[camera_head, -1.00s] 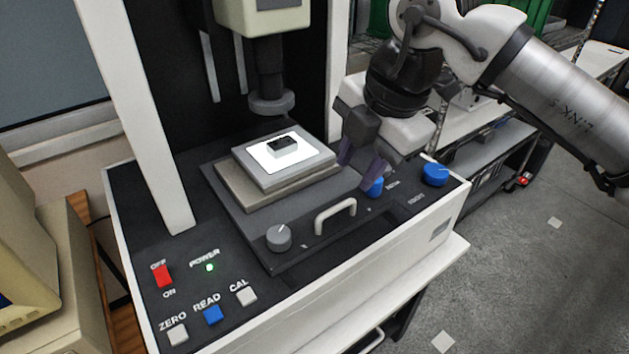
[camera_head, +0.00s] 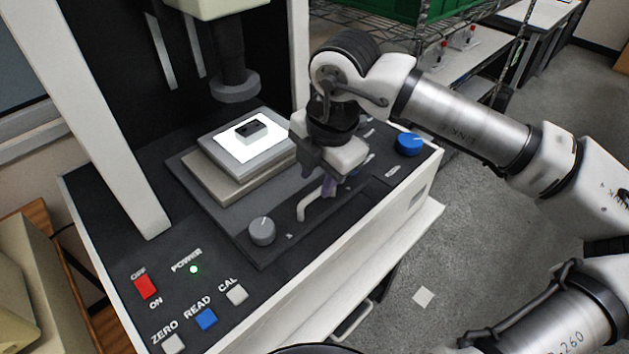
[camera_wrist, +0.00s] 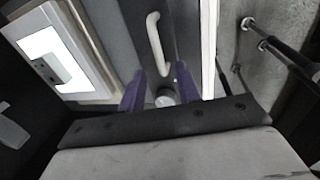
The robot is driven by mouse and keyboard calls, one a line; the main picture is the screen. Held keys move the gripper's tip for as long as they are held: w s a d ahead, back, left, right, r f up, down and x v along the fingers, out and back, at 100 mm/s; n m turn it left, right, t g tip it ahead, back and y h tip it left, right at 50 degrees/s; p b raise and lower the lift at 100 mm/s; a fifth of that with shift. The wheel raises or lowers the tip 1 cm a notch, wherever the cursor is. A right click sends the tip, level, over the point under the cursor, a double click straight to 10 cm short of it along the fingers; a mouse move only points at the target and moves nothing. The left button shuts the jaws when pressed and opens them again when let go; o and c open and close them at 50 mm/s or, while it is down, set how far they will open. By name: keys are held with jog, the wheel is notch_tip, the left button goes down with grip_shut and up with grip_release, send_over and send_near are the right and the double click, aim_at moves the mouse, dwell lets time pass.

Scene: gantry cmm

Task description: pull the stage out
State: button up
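The stage (camera_head: 235,212) is a dark grey sliding plate on the machine bed, with a pale bar handle (camera_head: 302,208) along its front edge. A raised block on it carries a lit white plate (camera_head: 240,152) with a small dark part (camera_head: 250,130). My gripper (camera_head: 328,187) is over the handle's right end and hides part of it. In the wrist view the handle (camera_wrist: 156,45) lies just ahead, in line with the gap between my purple fingertips (camera_wrist: 159,85). The fingers are apart with nothing gripped; contact with the handle cannot be told.
A grey knob (camera_head: 262,230) sits left of the handle, and a blue knob (camera_head: 409,144) at the right. The probe column (camera_head: 235,85) hangs above the stage. Red, blue and white switches line the front left panel. Open floor lies right of the machine.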

aim_at(313, 195)
jog(key=shift+w+a+f+p, duration=0.15)
jog(key=shift+f, duration=0.8)
jog(key=shift+w+a+f+p, duration=0.1)
jog(key=shift+a+f+p, duration=0.05)
jog(key=shift+f, duration=0.8)
grip_shut()
